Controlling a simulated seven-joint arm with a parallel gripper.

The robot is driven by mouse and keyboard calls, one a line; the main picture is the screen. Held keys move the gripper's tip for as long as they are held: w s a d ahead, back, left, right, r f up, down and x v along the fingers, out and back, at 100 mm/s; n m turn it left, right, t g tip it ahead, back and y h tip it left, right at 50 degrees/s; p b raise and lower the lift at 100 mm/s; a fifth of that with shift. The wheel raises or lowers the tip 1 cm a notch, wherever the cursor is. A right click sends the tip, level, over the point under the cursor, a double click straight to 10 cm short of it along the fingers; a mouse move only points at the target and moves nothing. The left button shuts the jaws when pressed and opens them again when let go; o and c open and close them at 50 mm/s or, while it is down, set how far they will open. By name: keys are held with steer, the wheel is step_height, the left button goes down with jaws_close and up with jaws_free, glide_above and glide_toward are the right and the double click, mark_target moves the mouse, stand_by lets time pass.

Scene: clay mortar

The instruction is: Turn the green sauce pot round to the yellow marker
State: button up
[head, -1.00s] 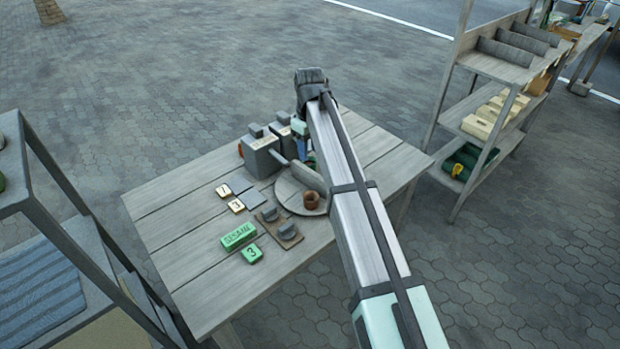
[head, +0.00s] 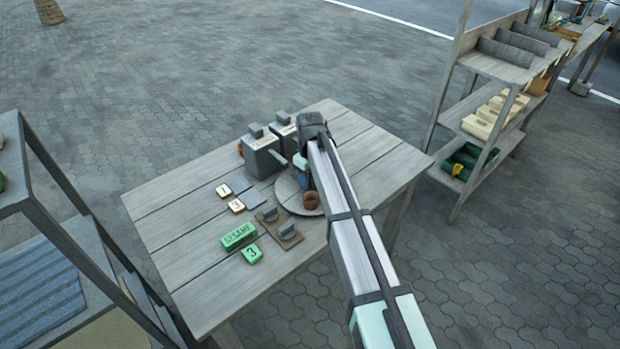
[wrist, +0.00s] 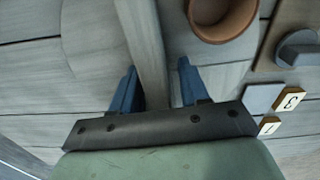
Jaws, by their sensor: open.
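My gripper (wrist: 157,68) is open over the round grey turntable (wrist: 92,38). Its two blue fingers are on either side of an upright grey bar (wrist: 143,30) that crosses the turntable; I cannot tell whether they touch it. In the head view my gripper (head: 303,172) is partly hidden by my arm, over the turntable (head: 284,192). A brown pot (head: 311,201) stands near the turntable's front edge; it also shows in the wrist view (wrist: 222,16), right of the fingers. I can make out neither a green pot nor a yellow marker.
Two grey boxes (head: 263,158) with lids stand just left of the turntable. A board with grey knobs (head: 284,236), number tiles (head: 236,206), a green SESAME block (head: 239,236) and a green 3 tile (head: 252,254) lie in front. The table's far right (head: 375,160) is clear.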

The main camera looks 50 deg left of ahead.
steer(key=shift+c, duration=0.4)
jaws_close()
